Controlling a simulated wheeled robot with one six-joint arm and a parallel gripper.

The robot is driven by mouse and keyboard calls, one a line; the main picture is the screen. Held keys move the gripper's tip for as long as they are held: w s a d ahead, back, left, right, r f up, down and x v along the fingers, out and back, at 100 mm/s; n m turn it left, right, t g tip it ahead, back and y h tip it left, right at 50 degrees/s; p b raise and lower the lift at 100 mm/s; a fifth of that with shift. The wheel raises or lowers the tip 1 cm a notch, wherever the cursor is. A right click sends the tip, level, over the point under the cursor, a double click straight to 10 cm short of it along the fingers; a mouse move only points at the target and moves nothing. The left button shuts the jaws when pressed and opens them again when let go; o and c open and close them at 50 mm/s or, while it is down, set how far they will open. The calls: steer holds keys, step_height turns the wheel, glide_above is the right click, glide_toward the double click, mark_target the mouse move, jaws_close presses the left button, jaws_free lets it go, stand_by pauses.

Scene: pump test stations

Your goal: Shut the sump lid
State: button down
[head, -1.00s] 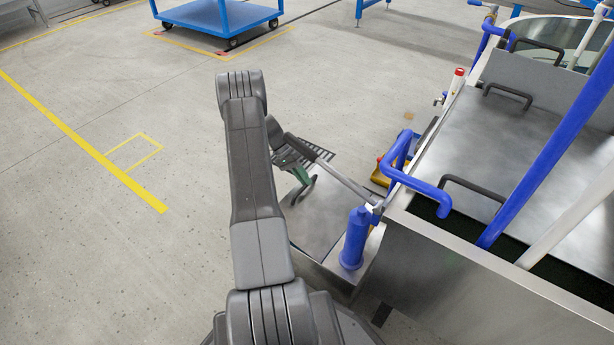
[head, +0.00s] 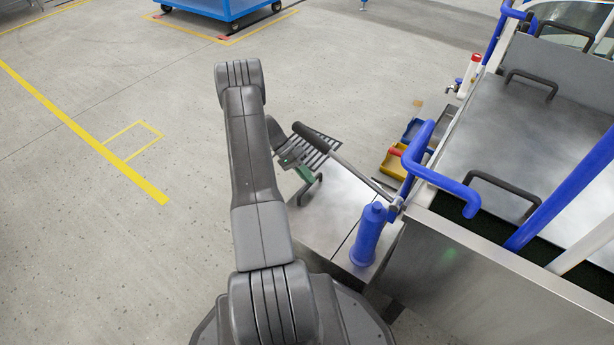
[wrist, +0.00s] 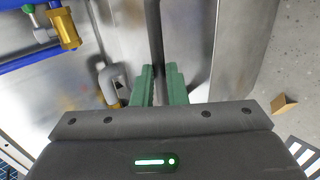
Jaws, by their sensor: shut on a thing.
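The sump lid appears to be the low bare metal plate (head: 338,205) beside the blue pump cylinder (head: 368,236) in the head view. My gripper (head: 306,190) is at its left edge, its green fingers pointing down, partly hidden by my arm. In the wrist view my gripper (wrist: 160,84) is shut, its green fingers either side of a narrow dark strip between metal surfaces. The held part seems to be the lid's edge or handle; the grip itself is not clear. The lid's exact tilt is hard to tell.
A pump lever with a black grip (head: 315,136) slants above the plate. A blue bent pipe (head: 440,178) and a large steel tank (head: 480,280) stand to the right. Yellow and blue bins (head: 395,163) lie behind. The floor at left is clear.

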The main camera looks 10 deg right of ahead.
steer(key=c, duration=1.5)
jaws_free()
steer(key=shift+w+a+f, duration=0.15)
steer(key=shift+a+f, duration=0.05)
steer(key=shift+f, duration=0.25)
steer(key=shift+o, duration=0.2)
steer(key=shift+r, duration=0.1)
steer(key=shift+w+a+r, duration=0.1)
steer(key=shift+w+r, duration=0.1)
steer(key=shift+r, duration=0.05)
steer(key=p+v, duration=0.3)
steer(key=v, duration=1)
steer(key=shift+p, duration=0.3)
steer(key=shift+a, duration=0.1)
